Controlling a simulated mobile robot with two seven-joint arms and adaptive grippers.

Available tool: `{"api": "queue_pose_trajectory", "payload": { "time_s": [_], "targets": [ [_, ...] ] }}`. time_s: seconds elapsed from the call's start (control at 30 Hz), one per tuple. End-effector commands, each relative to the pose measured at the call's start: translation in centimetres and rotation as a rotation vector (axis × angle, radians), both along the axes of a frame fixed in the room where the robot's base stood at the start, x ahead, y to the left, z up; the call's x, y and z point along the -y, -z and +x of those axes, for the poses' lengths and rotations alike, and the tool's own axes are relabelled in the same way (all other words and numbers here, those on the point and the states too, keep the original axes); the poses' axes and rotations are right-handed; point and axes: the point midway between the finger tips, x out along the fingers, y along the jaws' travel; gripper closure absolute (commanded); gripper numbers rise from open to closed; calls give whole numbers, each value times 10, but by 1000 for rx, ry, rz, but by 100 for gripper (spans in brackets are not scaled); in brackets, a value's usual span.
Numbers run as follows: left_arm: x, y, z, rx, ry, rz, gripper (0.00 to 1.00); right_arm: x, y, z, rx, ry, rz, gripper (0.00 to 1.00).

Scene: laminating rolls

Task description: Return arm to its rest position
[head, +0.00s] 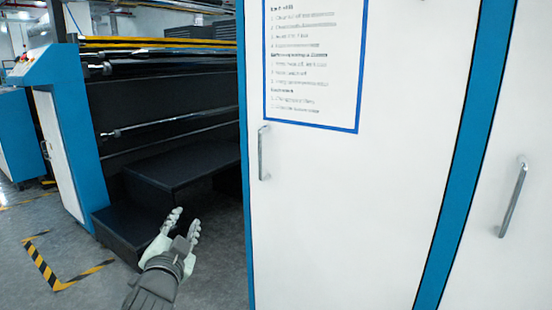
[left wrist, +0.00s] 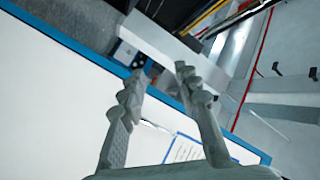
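My left gripper (head: 184,219) shows at the bottom of the head view, left of the white cabinet door. Its two grey fingers are spread apart with nothing between them. In the left wrist view the same gripper (left wrist: 158,75) is open and empty, with the white panel and its blue edge behind the fingers. It appears apart from the machine and the door. My right gripper is not in the head view.
A white door (head: 345,210) with a metal handle (head: 263,153) and a blue-framed notice (head: 310,60) stands right of my gripper. Black steps (head: 185,168) lie before the laminating machine's rollers (head: 170,122). Yellow-black floor tape (head: 42,262) and grey floor lie left.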

Motion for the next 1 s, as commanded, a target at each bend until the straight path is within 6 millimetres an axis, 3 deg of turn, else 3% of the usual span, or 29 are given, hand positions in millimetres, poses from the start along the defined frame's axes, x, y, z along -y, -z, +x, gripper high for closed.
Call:
{"api": "queue_pose_trajectory", "payload": {
  "time_s": [0.03, 0.2, 0.27, 0.4, 0.5, 0.6, 0.73, 0.83, 1.0],
  "targets": [
    [-9, 38, -13, -91, -26, -43, 68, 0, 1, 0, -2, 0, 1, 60],
    [-35, 152, -70, -389, -122, -178, 68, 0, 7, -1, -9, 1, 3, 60],
    [-42, 190, -97, -493, -158, -222, 68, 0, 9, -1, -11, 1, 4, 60],
    [-55, 267, -171, -734, -245, -314, 68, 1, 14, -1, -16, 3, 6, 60],
    [-61, 309, -228, -893, -308, -372, 68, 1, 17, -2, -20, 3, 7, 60],
    [-63, 338, -279, -1022, -359, -416, 68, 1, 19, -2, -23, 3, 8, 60],
    [-64, 358, -323, -1132, -405, -454, 68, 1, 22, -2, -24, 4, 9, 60],
    [-64, 365, -339, -1170, -421, -466, 68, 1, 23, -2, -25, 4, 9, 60],
    [-64, 366, -343, -1181, -426, -469, 68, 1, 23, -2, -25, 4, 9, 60]
  ]
}}
